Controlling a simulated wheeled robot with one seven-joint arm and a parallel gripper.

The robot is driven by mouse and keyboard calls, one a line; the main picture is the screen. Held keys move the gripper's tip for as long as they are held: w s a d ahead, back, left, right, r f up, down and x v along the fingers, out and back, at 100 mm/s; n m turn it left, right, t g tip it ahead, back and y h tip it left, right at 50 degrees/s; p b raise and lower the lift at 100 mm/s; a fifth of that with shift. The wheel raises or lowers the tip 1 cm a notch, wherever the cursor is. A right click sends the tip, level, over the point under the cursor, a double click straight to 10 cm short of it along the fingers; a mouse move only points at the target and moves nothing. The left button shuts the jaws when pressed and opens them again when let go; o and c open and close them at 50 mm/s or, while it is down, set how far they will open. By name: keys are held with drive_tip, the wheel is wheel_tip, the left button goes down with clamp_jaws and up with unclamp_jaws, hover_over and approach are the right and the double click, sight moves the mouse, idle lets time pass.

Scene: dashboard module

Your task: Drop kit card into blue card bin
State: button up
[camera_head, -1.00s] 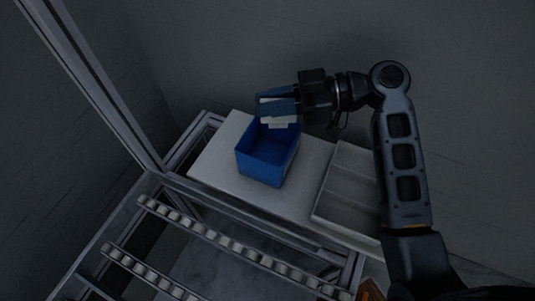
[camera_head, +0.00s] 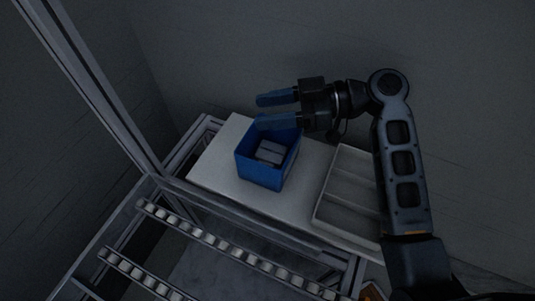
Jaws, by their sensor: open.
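The blue card bin (camera_head: 262,172) stands upright on a white shelf board. The kit card (camera_head: 270,152), pale grey, lies inside the bin, apart from my gripper. My gripper (camera_head: 268,110) is open and empty, with its two blue fingers spread apart. It is at the bin's far side, and the nearer finger overlaps the bin's back rim in the picture. I cannot tell the exact height of the finger above the rim.
A white divided tray (camera_head: 350,191) is to the right of the bin, partly behind my arm. The white board (camera_head: 217,163) is bare to the left of the bin. Roller rails (camera_head: 215,238) and a metal frame post (camera_head: 95,80) are in front and at left.

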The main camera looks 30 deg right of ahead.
drive_tip(key=b+v, duration=0.1)
drive_tip(key=v, duration=0.6)
drive_tip(key=shift+d, duration=0.35)
drive_tip(key=shift+s, duration=0.2)
